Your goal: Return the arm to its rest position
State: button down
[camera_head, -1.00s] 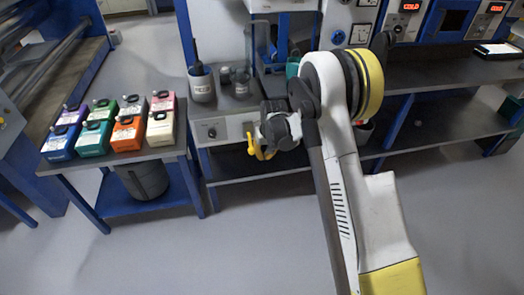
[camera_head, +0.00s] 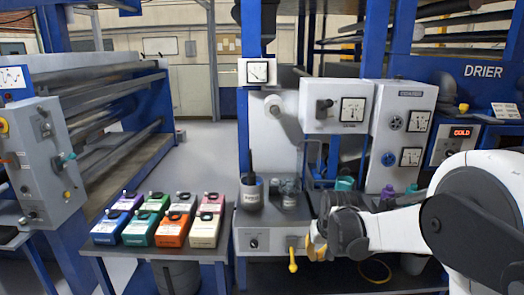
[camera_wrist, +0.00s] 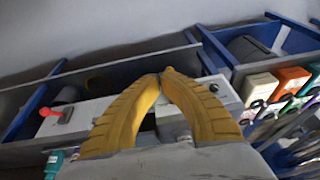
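My arm reaches in from the right edge of the head view, its pale links roughly level and low in the picture. Whether the fingers touch the bench cannot be told.
Several coloured boxes (camera_head: 172,222) stand on a table left of the gripper. A labelled grey container (camera_head: 252,193) stands on the bench behind. Gauge boxes (camera_head: 337,106) hang above it, and a roller machine (camera_head: 110,92) stands at left.

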jog(key=s+d+r+t, duration=0.1)
jog(key=s+r, duration=0.5)
jog(key=s, duration=0.4)
jog(key=s+r+t, duration=0.1)
jog(key=s+r, duration=0.6)
jog(key=s, duration=0.2)
jog(key=s+f+t, duration=0.1)
jog(key=s, duration=0.7)
jog(key=shift+s+d+f+h, duration=0.15)
jog(key=shift+s+d+h, duration=0.15)
jog(key=shift+s+d, duration=0.1)
